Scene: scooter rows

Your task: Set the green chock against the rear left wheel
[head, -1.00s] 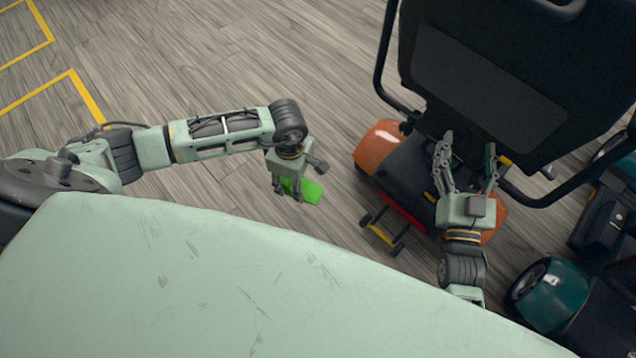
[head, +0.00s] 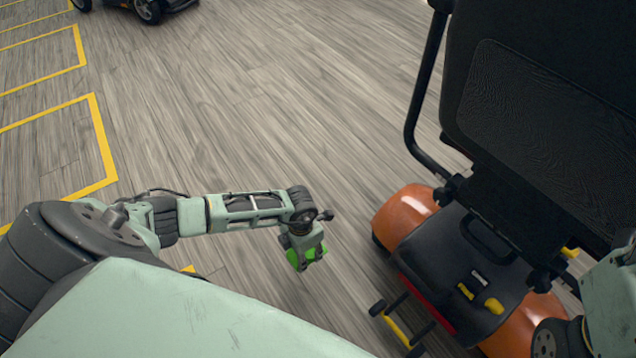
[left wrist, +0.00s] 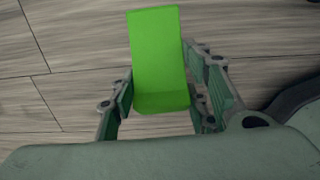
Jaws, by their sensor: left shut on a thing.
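The green chock (head: 318,251) is held in my left gripper (head: 306,256), in the gap left of the orange scooter. In the left wrist view the chock (left wrist: 158,55) is a bright green block between the fingers, which close on its lower end; wooden floor lies behind it. The rear left wheel (head: 379,243) of the scooter is mostly hidden under the orange left fender (head: 404,213); only a dark sliver shows. The chock is apart from it, to its left and a little lower in the picture. Part of my right arm enters at the right edge; its fingertips do not show.
The scooter's black seat back (head: 550,120) rises on the right. Small rear support wheels on a yellow bar (head: 398,328) stick out low behind it. Bare floor (head: 300,110) lies left of the scooter, with yellow bay lines (head: 104,140) farther left. Another vehicle (head: 145,8) stands far off.

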